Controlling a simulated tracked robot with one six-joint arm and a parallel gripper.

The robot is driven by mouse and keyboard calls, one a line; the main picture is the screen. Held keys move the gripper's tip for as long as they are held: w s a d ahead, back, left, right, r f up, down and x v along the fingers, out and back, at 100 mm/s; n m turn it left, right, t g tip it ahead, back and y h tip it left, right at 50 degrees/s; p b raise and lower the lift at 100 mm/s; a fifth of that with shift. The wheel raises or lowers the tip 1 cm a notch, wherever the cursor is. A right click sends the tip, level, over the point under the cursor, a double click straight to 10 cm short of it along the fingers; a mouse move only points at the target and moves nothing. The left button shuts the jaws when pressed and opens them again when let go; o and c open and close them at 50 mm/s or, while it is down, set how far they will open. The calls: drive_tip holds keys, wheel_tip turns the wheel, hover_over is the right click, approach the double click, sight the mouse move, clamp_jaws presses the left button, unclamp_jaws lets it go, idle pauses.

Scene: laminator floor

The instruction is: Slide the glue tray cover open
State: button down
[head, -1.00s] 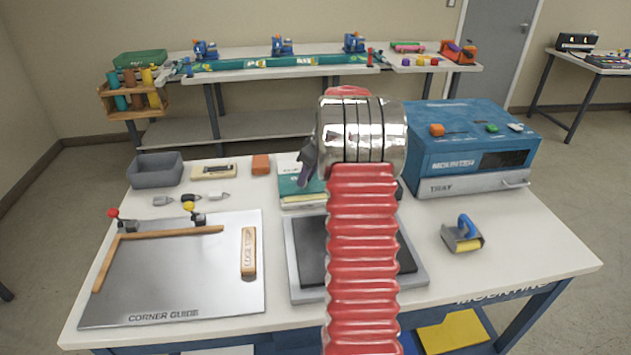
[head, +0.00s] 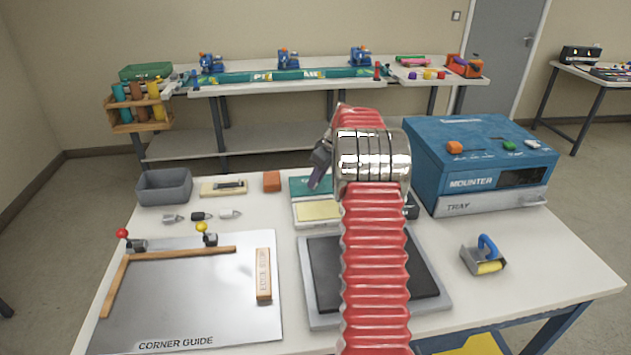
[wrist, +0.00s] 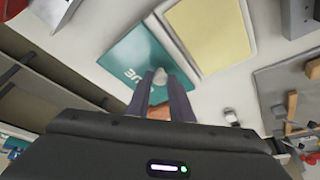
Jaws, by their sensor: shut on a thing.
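The glue tray (head: 296,213) stands on the bench behind the dark pad, partly hidden by my arm. Its teal cover (head: 300,186) is at the far side, and a yellow glue surface (head: 318,210) lies bare in front of it. In the wrist view the teal cover (wrist: 135,62), with white lettering, sits beside the bare yellow surface (wrist: 210,30). My gripper (head: 317,180) points down over the cover. The wrist view shows my gripper (wrist: 160,82) shut on a small pale knob (wrist: 160,76) on the cover.
The blue mounter (head: 470,165) stands right of the tray. A grey bin (head: 164,187), a cream block (head: 222,188) and an orange block (head: 271,181) lie to the left. The dark pad (head: 325,280), corner guide plate (head: 190,300) and roller (head: 484,257) lie nearer.

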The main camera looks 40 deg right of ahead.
drive_tip(key=shift+d, duration=0.1)
drive_tip(key=c, duration=1.6)
unclamp_jaws()
drive_tip(key=shift+o, duration=0.2)
drive_tip(key=shift+s+r, duration=0.15)
drive_tip(key=shift+r, duration=0.4)
drive_tip(key=v, duration=1.2)
drive_tip(key=shift+r, duration=0.25)
drive_tip(key=shift+s, duration=0.15)
